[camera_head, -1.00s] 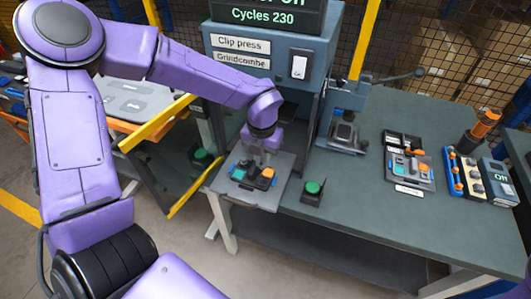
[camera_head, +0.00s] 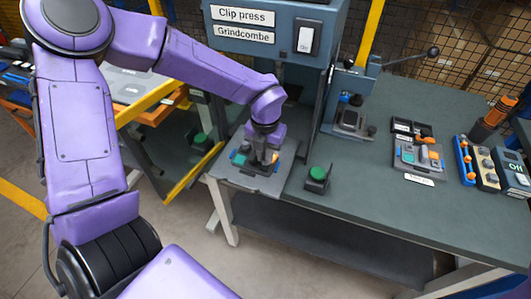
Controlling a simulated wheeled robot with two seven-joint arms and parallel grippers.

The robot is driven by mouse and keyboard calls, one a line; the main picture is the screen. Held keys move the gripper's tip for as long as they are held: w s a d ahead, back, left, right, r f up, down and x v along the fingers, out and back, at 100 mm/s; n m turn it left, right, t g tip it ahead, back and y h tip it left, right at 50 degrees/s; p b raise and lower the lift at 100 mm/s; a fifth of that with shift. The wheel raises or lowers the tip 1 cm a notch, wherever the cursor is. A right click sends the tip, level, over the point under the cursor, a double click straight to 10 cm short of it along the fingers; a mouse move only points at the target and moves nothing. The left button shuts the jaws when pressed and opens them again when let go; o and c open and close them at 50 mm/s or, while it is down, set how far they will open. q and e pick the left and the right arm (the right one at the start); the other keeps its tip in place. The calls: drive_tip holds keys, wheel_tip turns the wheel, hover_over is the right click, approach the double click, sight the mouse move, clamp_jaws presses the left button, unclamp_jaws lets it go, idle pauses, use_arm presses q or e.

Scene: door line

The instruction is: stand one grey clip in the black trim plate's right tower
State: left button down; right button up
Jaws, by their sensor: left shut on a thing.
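My left gripper (camera_head: 263,153) points down over the clip press's grey bed. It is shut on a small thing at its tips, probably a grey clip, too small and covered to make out. The black trim plate (camera_head: 255,168) lies on the bed under the gripper. A teal piece (camera_head: 239,158) is at its left and an orange piece (camera_head: 274,158) at its right. The gripper hides the middle of the plate. I cannot tell whether the held thing touches the right tower. My right gripper is not in view.
A green button box (camera_head: 317,177) stands right of the bed. A small lever press (camera_head: 350,120) is behind it. A parts tray (camera_head: 420,163) with grey and orange pieces lies further right. The yellow-edged press guard (camera_head: 190,176) stands left. The bench front is clear.

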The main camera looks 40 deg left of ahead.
use_arm(q)
drive_tip(key=shift+f+b, duration=0.45)
drive_tip(key=shift+f, duration=0.3)
idle(2.0)
drive_tip(key=c, duration=1)
unclamp_jaws()
drive_tip(key=shift+c, duration=0.2)
wheel_tip(320, 180, up, 10)
drive_tip(key=b, duration=0.1)
drive_tip(key=shift+r, duration=0.25)
